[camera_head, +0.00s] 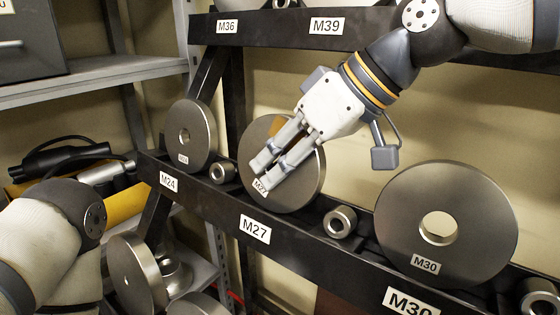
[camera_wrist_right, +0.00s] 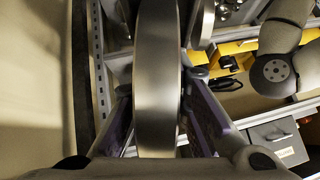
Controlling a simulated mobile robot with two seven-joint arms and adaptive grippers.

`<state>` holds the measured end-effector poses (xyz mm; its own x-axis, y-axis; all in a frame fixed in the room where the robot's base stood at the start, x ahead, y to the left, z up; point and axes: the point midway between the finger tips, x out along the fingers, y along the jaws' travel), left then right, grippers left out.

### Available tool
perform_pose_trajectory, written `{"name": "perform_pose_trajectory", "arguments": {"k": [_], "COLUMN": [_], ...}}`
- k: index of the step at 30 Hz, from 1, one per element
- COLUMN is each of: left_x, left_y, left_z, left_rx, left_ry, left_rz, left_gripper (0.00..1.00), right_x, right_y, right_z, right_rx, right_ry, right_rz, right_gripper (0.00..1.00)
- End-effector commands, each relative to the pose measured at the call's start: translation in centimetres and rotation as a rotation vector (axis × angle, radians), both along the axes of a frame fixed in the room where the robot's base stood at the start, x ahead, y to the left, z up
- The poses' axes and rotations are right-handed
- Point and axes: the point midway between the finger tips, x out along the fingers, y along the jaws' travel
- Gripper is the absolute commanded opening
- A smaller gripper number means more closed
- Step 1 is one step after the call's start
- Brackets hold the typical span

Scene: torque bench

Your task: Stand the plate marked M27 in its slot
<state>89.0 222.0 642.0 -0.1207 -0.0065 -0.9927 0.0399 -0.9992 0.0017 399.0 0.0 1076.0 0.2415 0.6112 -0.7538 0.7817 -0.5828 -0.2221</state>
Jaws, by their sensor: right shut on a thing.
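The plate marked M27 (camera_head: 305,182) is a grey steel disc, upright on its edge behind the rail label M27 (camera_head: 255,229). Its lower edge is at the rail, and I cannot tell whether it rests fully in the slot. My right gripper (camera_head: 268,172) comes from the upper right and is shut on the plate, its fingers covering the plate's middle. In the right wrist view the plate (camera_wrist_right: 157,80) shows edge-on between the two fingers (camera_wrist_right: 160,125). My left gripper is out of view; only my left arm shows at the lower left.
Plate M24 (camera_head: 198,137) stands left of it and plate M30 (camera_head: 470,222) stands right. Small steel rings (camera_head: 340,222) sit between the plates. Upper rail (camera_head: 280,30) crosses above. More discs (camera_head: 134,272) stand on a lower shelf at left.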

Motion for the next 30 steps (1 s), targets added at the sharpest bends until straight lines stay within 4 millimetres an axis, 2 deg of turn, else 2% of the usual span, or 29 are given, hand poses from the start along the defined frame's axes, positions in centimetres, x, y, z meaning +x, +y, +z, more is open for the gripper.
{"name": "perform_pose_trajectory", "arguments": {"k": [9, 30], "left_x": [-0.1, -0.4], "left_y": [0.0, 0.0], "left_z": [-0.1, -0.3], "left_rx": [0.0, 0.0], "left_ry": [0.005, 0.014], "left_rz": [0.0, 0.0], "left_gripper": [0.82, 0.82], "right_x": [-0.2, -0.1], "right_y": [0.0, 0.0], "right_z": [-1.2, -2.5], "right_rx": [-0.01, -0.013], "right_ry": [0.02, 0.028], "right_rz": [0.003, 0.004], "right_gripper": [0.0, 0.0]}}
